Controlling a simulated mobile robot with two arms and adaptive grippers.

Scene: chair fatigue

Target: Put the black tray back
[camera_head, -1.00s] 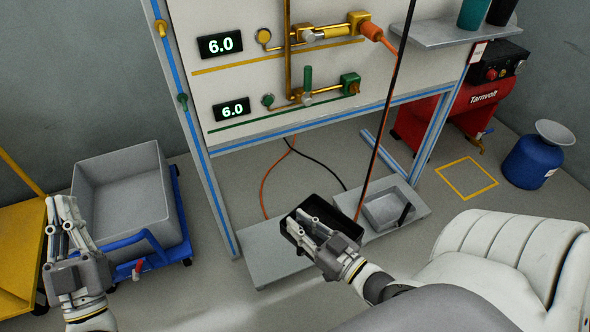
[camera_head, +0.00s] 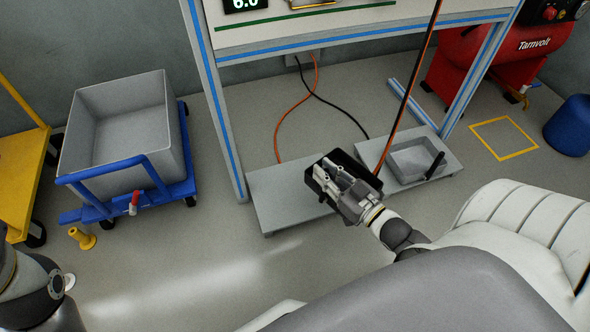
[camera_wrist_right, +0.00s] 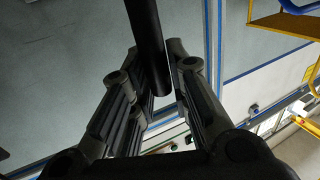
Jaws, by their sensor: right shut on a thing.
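The black tray (camera_head: 347,159) is at my right gripper (camera_head: 328,173) in the head view, above or at the right end of the left grey plate (camera_head: 281,197). The gripper's fingers reach over the tray and cover part of it. In the right wrist view, my right gripper is shut on a black bar (camera_wrist_right: 147,40), which looks like the tray's handle. I cannot tell whether the tray touches the plate. Part of my left arm shows at lower left, but its gripper is out of view.
A grey tray with a black handle (camera_head: 412,160) sits on the right grey plate (camera_head: 374,153). A grey bin (camera_head: 165,130) on a blue cart stands left. Frame posts, an orange cable (camera_head: 277,134) and a red compressor (camera_head: 486,60) are behind.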

